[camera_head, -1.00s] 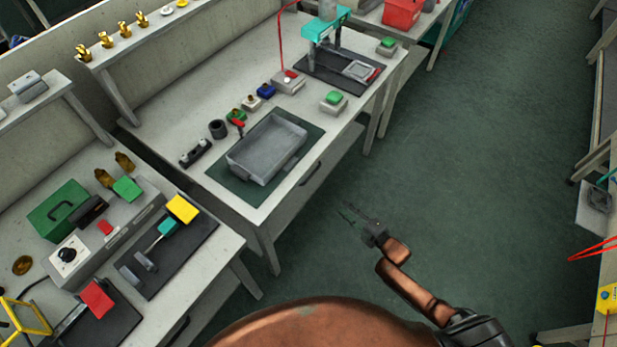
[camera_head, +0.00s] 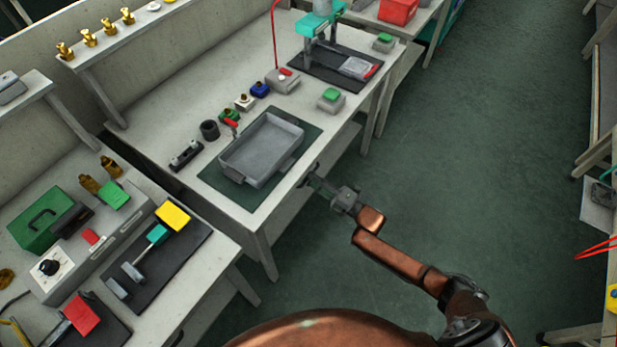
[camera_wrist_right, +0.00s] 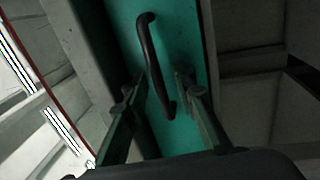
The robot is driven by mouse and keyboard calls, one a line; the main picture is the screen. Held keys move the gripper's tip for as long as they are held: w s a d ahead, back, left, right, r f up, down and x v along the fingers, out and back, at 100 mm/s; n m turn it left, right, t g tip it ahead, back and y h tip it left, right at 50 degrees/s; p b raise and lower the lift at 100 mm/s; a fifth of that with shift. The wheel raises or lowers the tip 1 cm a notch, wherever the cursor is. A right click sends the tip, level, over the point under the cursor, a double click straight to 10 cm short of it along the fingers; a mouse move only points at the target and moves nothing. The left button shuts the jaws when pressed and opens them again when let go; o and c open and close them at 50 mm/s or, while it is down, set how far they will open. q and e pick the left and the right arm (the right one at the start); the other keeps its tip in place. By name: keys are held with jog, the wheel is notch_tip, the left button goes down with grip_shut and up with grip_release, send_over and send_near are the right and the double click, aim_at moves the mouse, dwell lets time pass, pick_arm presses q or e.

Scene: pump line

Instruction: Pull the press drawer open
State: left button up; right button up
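A teal drawer front (camera_wrist_right: 190,55) with a dark bar handle (camera_wrist_right: 150,60) fills the middle of the right wrist view. My right gripper (camera_wrist_right: 162,95) is open, with one finger on each side of the handle's lower end. I cannot tell whether either finger touches the handle. In the head view, my right gripper (camera_head: 312,182) is at the front edge of the middle bench, and it hides most of the drawer there. The drawer looks shut. My left gripper is not in view.
The middle bench (camera_head: 225,62) carries a grey tray (camera_head: 262,150) on a dark mat, a teal press (camera_head: 320,22) and small coloured boxes. A left bench (camera_head: 215,262) holds a green case (camera_head: 45,220). The green floor (camera_head: 450,165) to the right is clear.

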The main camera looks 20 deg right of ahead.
jog(key=shift+c, duration=0.2)
grip_shut()
dwell(0.6)
